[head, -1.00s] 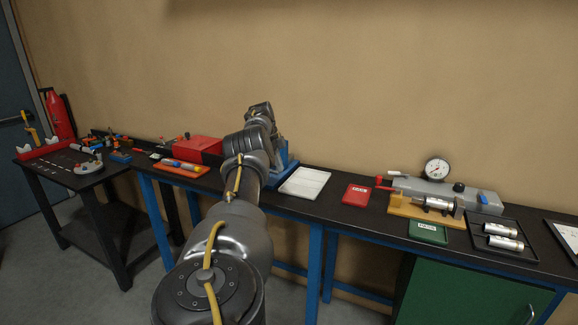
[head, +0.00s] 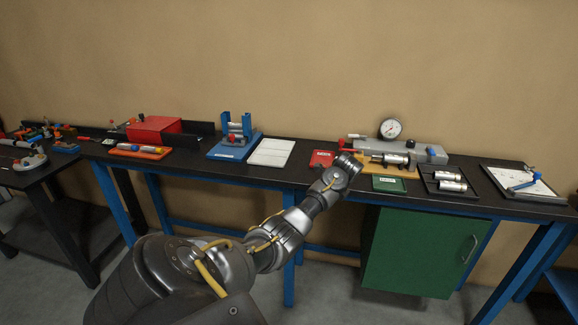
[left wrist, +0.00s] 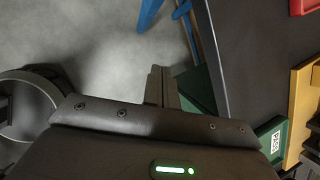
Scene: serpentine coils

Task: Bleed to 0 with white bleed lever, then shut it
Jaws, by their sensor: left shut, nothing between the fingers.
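The grey test block (head: 415,150) sits on a tan base (head: 400,171) on the bench. The white bleed lever (head: 355,136) points left from the block's left end, just above a red-tipped lever (head: 343,143). The round white gauge (head: 390,128) stands behind the block; its reading is too small to tell. A silver cylinder (head: 390,159) lies along the front of the base. My right gripper is not in view.
A red tray (head: 322,158) and a green tray (head: 388,184) flank my gripper. A black tray (head: 430,187) with silver cylinders lies to the right. A white tray (head: 272,152) is to the left. A green cabinet (head: 420,250) stands below the bench.

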